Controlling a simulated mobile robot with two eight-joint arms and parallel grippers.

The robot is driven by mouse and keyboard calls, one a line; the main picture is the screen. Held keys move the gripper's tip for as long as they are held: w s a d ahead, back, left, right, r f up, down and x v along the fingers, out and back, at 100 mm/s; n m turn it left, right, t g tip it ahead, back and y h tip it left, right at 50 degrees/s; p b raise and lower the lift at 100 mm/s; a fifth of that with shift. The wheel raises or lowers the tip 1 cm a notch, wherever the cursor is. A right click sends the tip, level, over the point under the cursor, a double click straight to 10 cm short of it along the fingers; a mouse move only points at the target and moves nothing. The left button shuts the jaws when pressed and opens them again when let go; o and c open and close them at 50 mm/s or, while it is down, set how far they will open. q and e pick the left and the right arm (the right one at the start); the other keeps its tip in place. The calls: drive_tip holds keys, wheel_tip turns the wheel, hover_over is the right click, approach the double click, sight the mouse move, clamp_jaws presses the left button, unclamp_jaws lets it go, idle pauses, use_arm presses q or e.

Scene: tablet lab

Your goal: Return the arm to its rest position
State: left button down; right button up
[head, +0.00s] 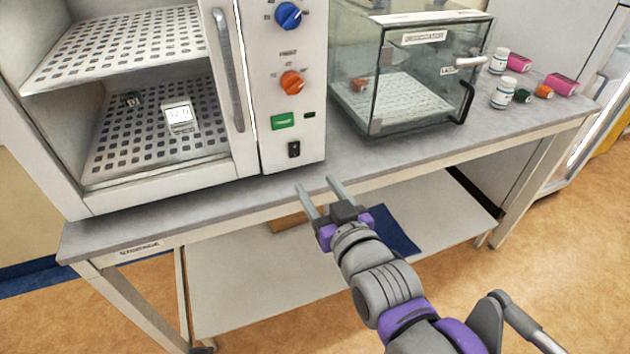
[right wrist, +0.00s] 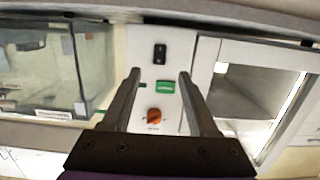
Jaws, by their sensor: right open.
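My right gripper (head: 320,188) is open and empty. In the head view it is in front of the bench's front edge, below the control panel of the white oven-like cabinet. In the right wrist view its two fingers (right wrist: 158,100) stand apart, with the panel's green switch (right wrist: 166,86) and orange knob (right wrist: 154,115) showing between them. Nothing is between the fingertips. My right arm reaches in from the lower right of the head view. My left gripper is not in view.
The cabinet (head: 292,150) stands open, with perforated shelves and a small white display block (head: 179,115) inside. A glass desiccator (head: 400,85) stands to its right. Bottles (head: 503,92) and pink boxes (head: 561,84) sit at the bench's right end. A lower shelf (head: 260,270) lies under the bench (head: 190,215).

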idle(0.4)
drive_tip(key=s+d+f+m+g+h, duration=0.1)
drive_tip(key=s+d+f+g+h, duration=0.15)
drive_tip(key=s+d+f, duration=0.4)
drive_tip(key=s+d+f+m+g+h, duration=0.1)
drive_tip(key=s+d+f+g, duration=0.15)
drive_tip(key=f, duration=0.75)
drive_tip(key=s+d+f+m+g+h+p, duration=0.1)
drive_tip(key=s+d+f+g, duration=0.25)
drive_tip(key=s, duration=0.25)
drive_tip(key=s+d+f+m+g+h, duration=0.1)
drive_tip(key=s+d+f+g, duration=0.15)
drive_tip(key=s+f, duration=0.3)
use_arm(q)
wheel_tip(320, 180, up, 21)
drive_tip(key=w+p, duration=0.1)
drive_tip(key=p, duration=1.6)
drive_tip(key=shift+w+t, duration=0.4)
use_arm(e)
wheel_tip(320, 180, up, 20)
drive_tip(key=w, duration=0.1)
drive_tip(key=shift+w+a+t, duration=0.3)
drive_tip(key=shift+w+t, duration=0.1)
